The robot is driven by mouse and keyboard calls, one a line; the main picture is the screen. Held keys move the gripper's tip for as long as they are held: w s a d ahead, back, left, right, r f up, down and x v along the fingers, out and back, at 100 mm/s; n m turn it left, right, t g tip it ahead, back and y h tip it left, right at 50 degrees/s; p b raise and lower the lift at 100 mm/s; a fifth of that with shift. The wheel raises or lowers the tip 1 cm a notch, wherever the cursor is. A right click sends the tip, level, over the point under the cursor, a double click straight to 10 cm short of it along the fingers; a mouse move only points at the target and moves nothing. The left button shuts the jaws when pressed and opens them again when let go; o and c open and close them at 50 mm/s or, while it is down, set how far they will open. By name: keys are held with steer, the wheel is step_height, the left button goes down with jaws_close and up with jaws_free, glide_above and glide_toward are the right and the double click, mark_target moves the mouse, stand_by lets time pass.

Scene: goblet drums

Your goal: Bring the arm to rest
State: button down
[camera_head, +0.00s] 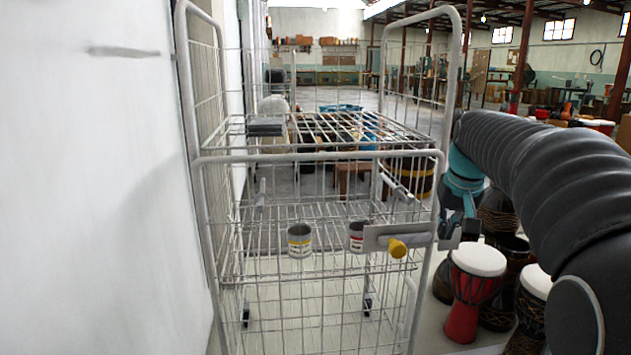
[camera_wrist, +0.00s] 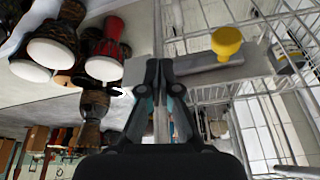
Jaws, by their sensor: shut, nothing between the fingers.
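My gripper (camera_wrist: 159,75) is shut and empty, its fingertips together in the middle of the wrist view. In the head view my arm reaches in from the right, and the gripper (camera_head: 456,228) is small and partly hidden at the cart's right post. The wire roll cart (camera_head: 300,157) stands in front of me. A grey latch plate (camera_head: 418,236) with a yellow knob (camera_head: 397,248) sits at its right side. The knob also shows in the wrist view (camera_wrist: 227,42), right of the fingertips. The fingertips look close to the post; I cannot tell whether they touch it.
Two cans (camera_head: 299,240) (camera_head: 356,236) stand on the cart's lower shelf. Dark flat items (camera_head: 266,126) lie on its upper shelf. Goblet drums (camera_head: 474,285) crowd the floor at right, below my arm. A white wall (camera_head: 90,180) closes the left side.

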steer(key=s+a+f, duration=0.3)
steer(key=s, duration=0.6)
steer(key=s+a+f+n+t+p, duration=0.1)
steer(key=s+a+f, duration=0.2)
steer(key=s, duration=0.6)
steer(key=s+a+f+p, duration=0.1)
steer(key=s+a+f, duration=0.2)
steer(key=s, duration=0.7)
steer(key=shift+a+n+t, duration=0.3)
steer(key=shift+a, duration=0.75)
